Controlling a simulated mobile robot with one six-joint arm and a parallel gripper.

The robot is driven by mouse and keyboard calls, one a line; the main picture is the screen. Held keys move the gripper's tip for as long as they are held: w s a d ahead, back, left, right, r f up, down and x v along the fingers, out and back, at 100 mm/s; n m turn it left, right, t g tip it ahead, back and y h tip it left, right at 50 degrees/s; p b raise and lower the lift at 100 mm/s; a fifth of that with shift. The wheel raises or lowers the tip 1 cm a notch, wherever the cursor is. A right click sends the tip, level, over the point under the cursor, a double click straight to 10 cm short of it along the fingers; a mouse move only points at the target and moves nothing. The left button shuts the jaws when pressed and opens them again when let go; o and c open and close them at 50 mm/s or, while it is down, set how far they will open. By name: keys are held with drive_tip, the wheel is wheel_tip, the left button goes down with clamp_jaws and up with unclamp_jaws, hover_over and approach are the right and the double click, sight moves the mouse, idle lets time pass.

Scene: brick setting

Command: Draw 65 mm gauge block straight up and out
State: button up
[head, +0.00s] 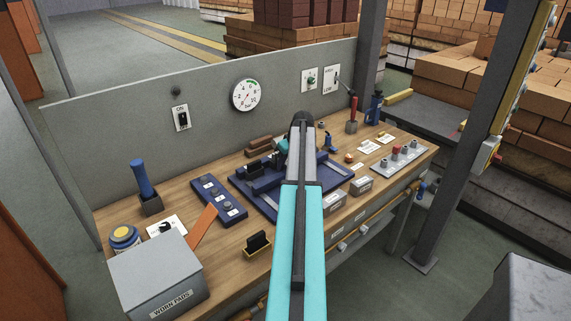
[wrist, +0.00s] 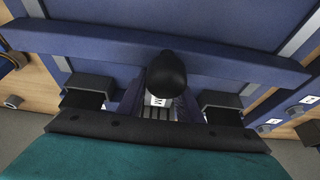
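In the wrist view, my gripper (wrist: 155,96) has its two dark fingers wide apart, one on each side of a black round knob (wrist: 166,74). A small white label with a dark letter (wrist: 158,100) shows just below the knob. Neither finger touches the knob. Below the label the part is hidden by my gripper body, and no 65 mm marking is readable, so I cannot tell which piece is the gauge block. A blue bar (wrist: 240,60) runs across behind the knob. In the head view my arm covers the gripper over the blue fixture plate (head: 252,190).
A grey back panel (head: 130,130) stands behind. A post (head: 460,150) rises at right.

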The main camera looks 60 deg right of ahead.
clamp_jaws()
drive_tip(key=shift+r+p, duration=1.55)
drive_tip(key=shift+r, duration=2)
idle(0.5)
